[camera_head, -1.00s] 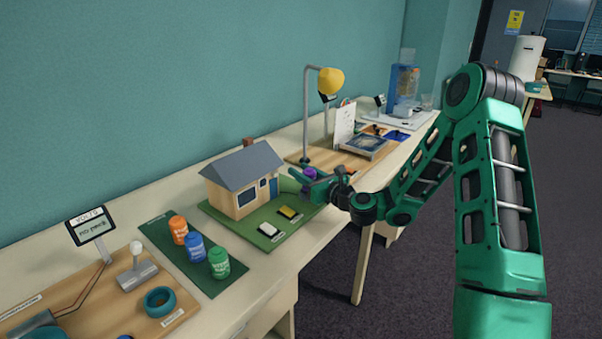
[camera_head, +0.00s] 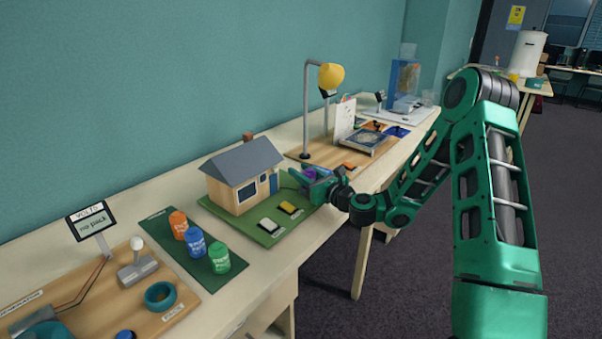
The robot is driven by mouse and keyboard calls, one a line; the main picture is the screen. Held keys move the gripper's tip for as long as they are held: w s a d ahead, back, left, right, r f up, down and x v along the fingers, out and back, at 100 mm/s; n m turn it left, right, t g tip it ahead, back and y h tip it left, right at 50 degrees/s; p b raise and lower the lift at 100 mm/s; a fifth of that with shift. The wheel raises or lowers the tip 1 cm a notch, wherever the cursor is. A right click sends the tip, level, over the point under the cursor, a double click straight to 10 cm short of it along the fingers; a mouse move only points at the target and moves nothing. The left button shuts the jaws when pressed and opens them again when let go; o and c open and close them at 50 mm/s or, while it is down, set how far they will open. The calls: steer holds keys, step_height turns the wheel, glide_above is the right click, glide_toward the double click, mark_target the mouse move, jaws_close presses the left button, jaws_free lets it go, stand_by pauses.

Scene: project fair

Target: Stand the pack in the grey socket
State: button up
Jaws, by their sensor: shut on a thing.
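My gripper (camera_head: 308,181) is at the right end of the green house board, beside the model house (camera_head: 240,184). It is shut on a purple pack (camera_head: 310,172), of which only a small part shows between the green fingers. I cannot tell whether the pack touches the board below it. I cannot make out a grey socket for certain; the area under my gripper is hidden.
A white-topped block (camera_head: 268,226) and a yellow-topped block (camera_head: 291,208) sit on the house board in front of the house. A yellow lamp (camera_head: 331,76) stands behind my gripper. A teal ring (camera_head: 160,295) and a meter (camera_head: 91,220) are at the left.

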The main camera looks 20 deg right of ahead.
mark_target(313, 179)
steer(key=o, duration=0.9)
steer(key=shift+s, duration=0.1)
steer(key=shift+v, duration=5.4)
